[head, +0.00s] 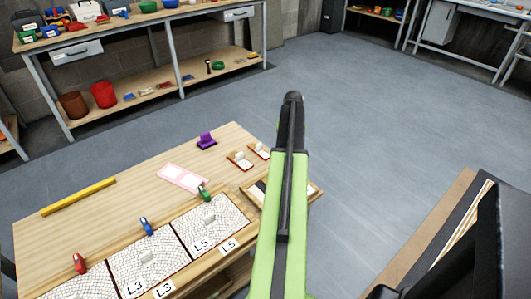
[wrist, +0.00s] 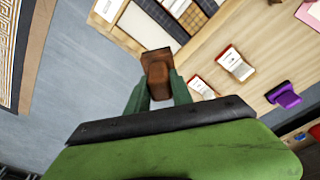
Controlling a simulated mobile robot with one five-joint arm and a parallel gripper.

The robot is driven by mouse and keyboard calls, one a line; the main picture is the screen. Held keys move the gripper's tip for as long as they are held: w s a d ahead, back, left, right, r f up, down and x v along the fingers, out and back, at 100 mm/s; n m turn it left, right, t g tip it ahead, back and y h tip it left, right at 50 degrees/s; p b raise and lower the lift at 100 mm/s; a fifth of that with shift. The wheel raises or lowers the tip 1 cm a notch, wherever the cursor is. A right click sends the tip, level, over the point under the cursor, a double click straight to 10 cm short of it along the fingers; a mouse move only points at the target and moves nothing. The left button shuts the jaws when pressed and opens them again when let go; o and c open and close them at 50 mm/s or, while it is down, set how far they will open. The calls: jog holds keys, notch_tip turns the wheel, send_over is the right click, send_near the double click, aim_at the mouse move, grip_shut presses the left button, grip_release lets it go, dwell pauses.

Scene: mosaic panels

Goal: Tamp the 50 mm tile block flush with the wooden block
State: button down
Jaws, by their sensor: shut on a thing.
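My gripper (wrist: 157,92) is shut on the brown wooden block (wrist: 157,65), held between its two green fingers in the wrist view. The block's far end is over or near the table edge; its height is unclear. In the head view my green arm hides the gripper and block. Pale mosaic panels lie along the table's front: one marked L5 (head: 190,232) and one marked L3 (head: 130,270), with another cut off at lower left. Small pale blocks stand on the L5 panel (head: 209,220) and on the L3 panel (head: 148,256). I cannot tell which is the 50 mm tile block.
A compartmented wooden tray (wrist: 121,24) lies at the table edge, partly hidden by my arm in the head view. Red-based stands (head: 240,160), a purple item (head: 206,140), a pink frame (head: 182,178) and a yellow bar (head: 78,196) sit behind. Open floor (head: 390,130) lies right.

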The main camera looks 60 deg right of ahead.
jog(key=w+a+n, duration=0.1)
jog(key=w+a, duration=0.3)
jog(key=a, duration=0.5)
notch_tip(320, 180, down, 7)
jog(key=b, duration=0.6)
jog(key=shift+w+a+r+b, duration=0.15)
jog(key=shift+b, duration=0.25)
jog(key=shift+f+b, duration=0.4)
jog(key=shift+f+b, duration=0.4)
dwell(1.7)
jog(key=shift+r, duration=0.15)
notch_tip(320, 180, up, 7)
jog(key=p, duration=0.7)
